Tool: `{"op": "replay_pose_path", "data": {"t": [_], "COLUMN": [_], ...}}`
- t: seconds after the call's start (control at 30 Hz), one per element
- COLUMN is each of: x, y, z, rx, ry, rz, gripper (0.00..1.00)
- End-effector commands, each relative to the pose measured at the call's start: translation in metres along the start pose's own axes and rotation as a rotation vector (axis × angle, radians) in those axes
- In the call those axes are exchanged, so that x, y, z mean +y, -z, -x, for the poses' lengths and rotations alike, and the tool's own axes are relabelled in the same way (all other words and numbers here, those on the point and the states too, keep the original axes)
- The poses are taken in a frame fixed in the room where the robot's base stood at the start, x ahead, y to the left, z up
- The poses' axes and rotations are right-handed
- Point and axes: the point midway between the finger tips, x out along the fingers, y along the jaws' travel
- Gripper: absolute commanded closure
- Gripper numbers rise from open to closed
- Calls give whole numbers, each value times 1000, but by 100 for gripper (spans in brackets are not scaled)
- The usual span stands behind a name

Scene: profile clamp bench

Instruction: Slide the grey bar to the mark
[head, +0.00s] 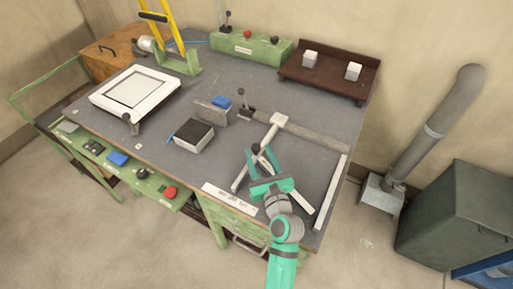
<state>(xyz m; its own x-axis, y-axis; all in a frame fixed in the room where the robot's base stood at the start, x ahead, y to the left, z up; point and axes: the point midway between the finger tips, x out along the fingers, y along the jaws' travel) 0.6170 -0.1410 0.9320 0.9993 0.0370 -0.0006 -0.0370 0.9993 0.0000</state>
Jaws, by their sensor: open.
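The grey bar (318,134) lies across the right part of the bench, running from near the black knobbed clamp to the right edge. A pale T-shaped piece (279,119) crosses over it, with a long arm reaching toward the front. My green gripper (262,155) is open in front of the bar, above the bench, with its fingers close to the pale arm. Whether they touch it I cannot tell. Nothing is seen held. I cannot pick out the mark for certain; a long white strip (331,190) lies near the right edge.
A dark block (194,136), a grey upright plate (210,113) and a black-knobbed clamp (244,108) stand left of my gripper. A white framed panel (134,92) is farther left. A brown rack (329,76) holds two pale cubes at the back. Bench space lies between.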

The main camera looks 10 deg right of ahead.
Motion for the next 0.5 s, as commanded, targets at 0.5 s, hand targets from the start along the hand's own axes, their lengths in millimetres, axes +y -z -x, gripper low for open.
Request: {"op": "replay_pose_path", "data": {"t": [0.5], "x": [0], "y": [0], "z": [68], "rx": [1], "ry": [0], "rz": [0], "gripper": [56]}}
